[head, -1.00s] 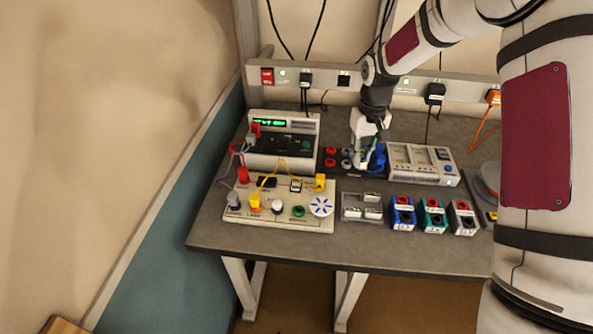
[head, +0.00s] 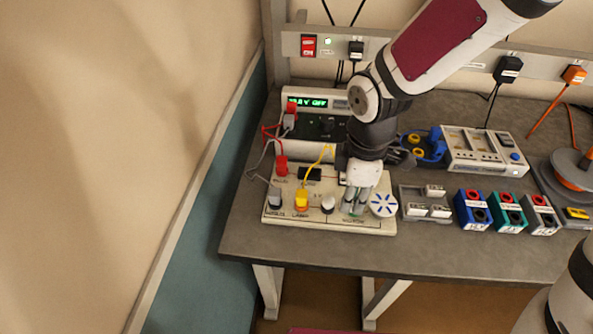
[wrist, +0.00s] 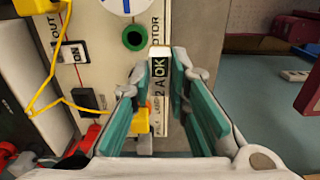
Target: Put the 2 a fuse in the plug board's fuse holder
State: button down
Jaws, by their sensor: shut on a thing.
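The plug board (head: 285,214) is a cream panel with plugs, a lamp, a switch and a round blue-marked disc. My gripper (head: 356,205) is over its right part, pointing down. The fuse's lower end is hidden.
A power unit (head: 306,101) with a green display stands behind the board. Yellow (wrist: 58,75), red and grey leads loop over the board's left. A grey tray (head: 411,210), coloured blocks (head: 472,209) and a slotted tester (head: 480,150) stand to the right.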

send_over(309, 175)
jog(key=shift+f, duration=0.8)
jog(key=shift+w+f, duration=0.1)
jog(key=shift+f, duration=1.6)
jog(key=shift+f, duration=0.1)
jog(key=c, duration=2)
grip_release()
jog(key=shift+f, duration=0.1)
jog(key=o, duration=0.5)
jog(key=shift+c, duration=0.2)
